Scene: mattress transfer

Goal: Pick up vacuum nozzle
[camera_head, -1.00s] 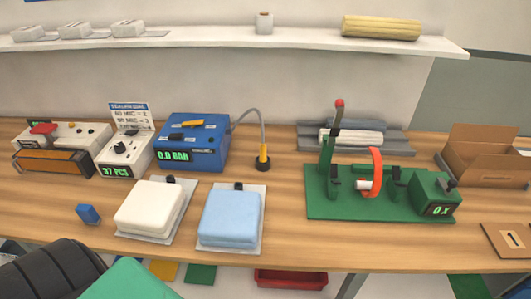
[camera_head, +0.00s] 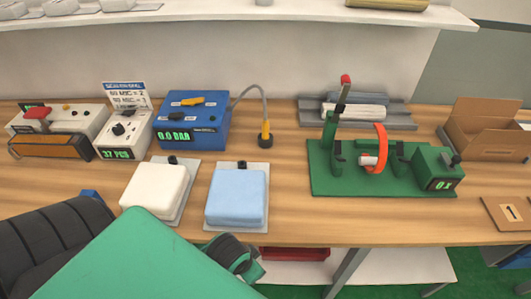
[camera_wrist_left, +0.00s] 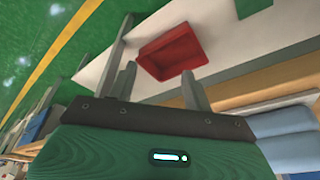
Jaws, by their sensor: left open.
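The vacuum nozzle (camera_head: 265,134), yellow with a black round base, stands upright on the bench behind the light blue mattress. A grey hose (camera_head: 254,92) joins it to the blue vacuum unit (camera_head: 193,124) on its left. My left gripper (camera_wrist_left: 158,72) is open and empty in the left wrist view, with a red tray below the bench showing beyond its fingers. In the head view my left arm comes in at the lower left, below the bench's front edge and well short of the nozzle. My right gripper is not in view.
A white mattress (camera_head: 155,187) and a light blue mattress (camera_head: 236,195) lie on grey plates in front of the nozzle. A green fixture (camera_head: 325,178) stands right of it, a cardboard box (camera_head: 485,130) farther right. The red tray (camera_wrist_left: 172,50) is under the bench.

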